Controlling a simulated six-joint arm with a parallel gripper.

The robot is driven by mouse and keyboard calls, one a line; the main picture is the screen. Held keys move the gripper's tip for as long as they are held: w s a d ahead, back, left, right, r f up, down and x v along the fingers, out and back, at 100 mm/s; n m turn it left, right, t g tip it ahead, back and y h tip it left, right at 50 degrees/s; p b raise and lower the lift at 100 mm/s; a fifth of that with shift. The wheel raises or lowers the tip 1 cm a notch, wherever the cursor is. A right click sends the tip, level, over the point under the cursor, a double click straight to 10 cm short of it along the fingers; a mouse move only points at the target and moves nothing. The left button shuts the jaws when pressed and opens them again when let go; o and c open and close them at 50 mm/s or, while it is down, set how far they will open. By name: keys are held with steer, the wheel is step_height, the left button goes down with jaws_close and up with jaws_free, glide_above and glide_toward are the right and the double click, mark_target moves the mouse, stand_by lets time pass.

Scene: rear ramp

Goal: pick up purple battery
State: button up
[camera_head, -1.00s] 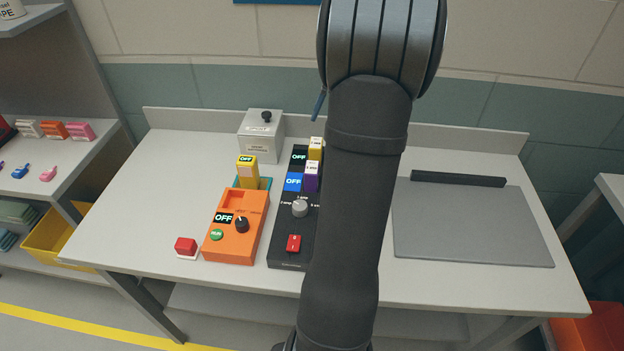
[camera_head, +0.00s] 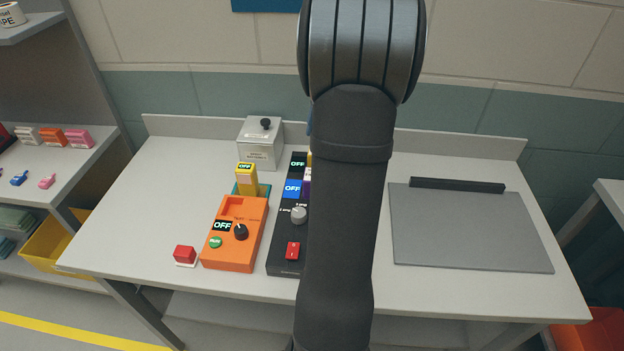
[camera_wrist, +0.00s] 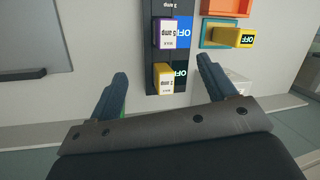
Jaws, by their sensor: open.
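The purple battery (camera_wrist: 157,35) has a white label and sits in the black charger (camera_wrist: 153,84) beside a blue OFF display. In the head view only a thin purple sliver of the battery (camera_head: 307,181) shows; my arm hides the rest. A yellow battery (camera_wrist: 164,78) sits in the same charger, nearer my wrist in the wrist view. My gripper (camera_wrist: 163,68) is open and empty, its fingers on either side of the yellow battery in the picture. The purple battery appears beyond the fingertips.
A grey box (camera_head: 260,150) stands behind. A red button (camera_head: 184,254) sits front left. A grey mat (camera_head: 470,230) lies clear at right.

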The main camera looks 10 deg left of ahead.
steer(key=s+a+n+t+h, duration=0.3)
steer(key=a+n+h, duration=0.4)
steer(key=a+n, duration=0.55)
steer(key=shift+s+d+f+n, duration=0.1)
steer(key=shift+d+f+n, duration=0.25)
steer(key=shift+d+f, duration=1.7)
steer(key=shift+s+d+f+n, duration=0.1)
steer(key=shift+d+f+n, duration=0.55)
steer(key=shift+f, duration=2.5)
steer(key=shift+s+d+f+n, duration=0.1)
steer(key=shift+d+f, duration=1.7)
steer(key=shift+f, duration=0.8)
steer(key=shift+c, duration=0.3)
steer(key=c, duration=1.2)
steer(key=shift+c, duration=0.2)
steer(key=shift+r, duration=0.15)
